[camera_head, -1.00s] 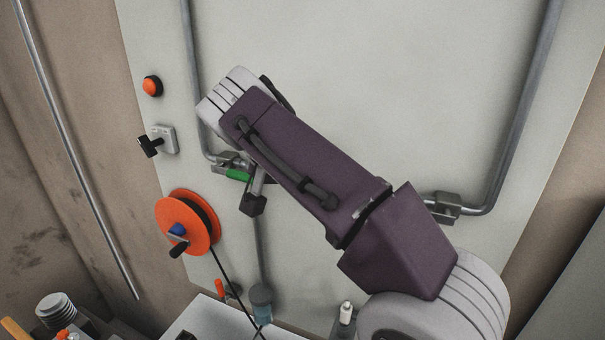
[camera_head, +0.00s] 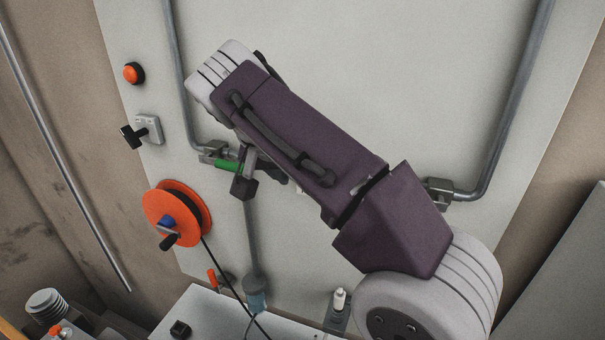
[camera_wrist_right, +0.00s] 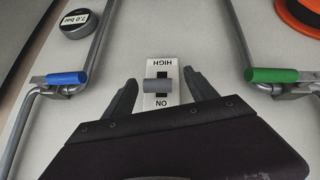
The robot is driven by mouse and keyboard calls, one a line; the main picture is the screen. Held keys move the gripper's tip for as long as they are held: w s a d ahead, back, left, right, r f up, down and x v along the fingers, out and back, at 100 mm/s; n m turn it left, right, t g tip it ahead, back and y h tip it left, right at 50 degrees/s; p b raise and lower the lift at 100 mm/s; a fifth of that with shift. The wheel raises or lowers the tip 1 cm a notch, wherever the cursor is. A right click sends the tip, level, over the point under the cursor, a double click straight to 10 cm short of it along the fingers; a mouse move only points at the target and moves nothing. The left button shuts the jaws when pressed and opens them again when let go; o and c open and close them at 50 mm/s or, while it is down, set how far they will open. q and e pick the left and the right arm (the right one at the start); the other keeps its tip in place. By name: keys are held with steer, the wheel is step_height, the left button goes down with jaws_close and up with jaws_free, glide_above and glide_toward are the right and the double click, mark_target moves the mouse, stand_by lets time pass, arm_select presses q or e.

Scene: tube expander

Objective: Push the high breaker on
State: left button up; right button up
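The high breaker (camera_wrist_right: 158,98) is a small white plate with a grey lever (camera_wrist_right: 158,87) across a dark slot. In the right wrist view its labels HIGH and ON read upside down, with ON at the plate's lower end. My right gripper (camera_wrist_right: 163,91) is open. Its dark fingers appear on either side of the plate, with nothing between them but the view of the breaker; whether they touch it I cannot tell. In the head view my purple right arm covers the middle of the panel and hides most of the gripper and breaker. My left gripper is not in view.
The pale panel (camera_head: 360,70) carries pipes, a blue handle (camera_wrist_right: 67,78), a green handle (camera_wrist_right: 272,75) and a round gauge (camera_wrist_right: 78,23). A red button (camera_head: 132,73), black switch (camera_head: 132,136) and orange reel (camera_head: 165,218) are at left. A white surface (camera_head: 215,315) lies below.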

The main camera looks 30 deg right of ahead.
steer(key=p+v, duration=0.2)
steer(key=v, duration=0.7)
steer(key=shift+f, duration=0.1)
